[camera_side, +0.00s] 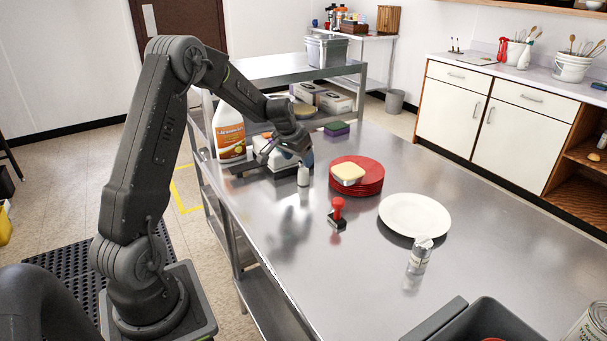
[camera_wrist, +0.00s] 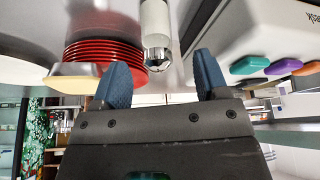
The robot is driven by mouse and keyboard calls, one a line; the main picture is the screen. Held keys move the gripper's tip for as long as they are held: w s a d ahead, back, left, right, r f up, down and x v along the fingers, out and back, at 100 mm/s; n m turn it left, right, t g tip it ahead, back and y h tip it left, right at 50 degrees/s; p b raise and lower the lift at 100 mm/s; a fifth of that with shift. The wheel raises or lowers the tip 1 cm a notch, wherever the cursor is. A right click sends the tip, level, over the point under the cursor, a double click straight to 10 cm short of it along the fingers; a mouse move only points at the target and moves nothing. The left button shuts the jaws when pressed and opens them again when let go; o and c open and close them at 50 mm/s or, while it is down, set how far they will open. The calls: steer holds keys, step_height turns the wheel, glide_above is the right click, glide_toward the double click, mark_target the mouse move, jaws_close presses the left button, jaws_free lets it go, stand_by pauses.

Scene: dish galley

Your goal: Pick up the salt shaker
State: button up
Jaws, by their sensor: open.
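A small white shaker (camera_side: 303,176) stands upright on the steel table, just below and in front of my gripper (camera_side: 298,156) in the side view. In the wrist view the shaker (camera_wrist: 156,22), with a shiny metal cap, shows upside down at the top centre. It lies between the lines of the two blue fingertips of my gripper (camera_wrist: 163,62), which are apart with nothing held. A second shaker (camera_side: 418,258) with a silvery top stands nearer the front of the table. I cannot tell its contents.
A grey bin (camera_side: 478,322) is at the front.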

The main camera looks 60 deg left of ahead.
mark_target(303, 172)
steer(key=x, duration=0.4)
steer(key=shift+w+d+f, duration=0.1)
steer(key=shift+w+f, duration=0.1)
steer(key=shift+w, duration=0.05)
steer(key=c, duration=1)
steer(key=shift+r, duration=0.1)
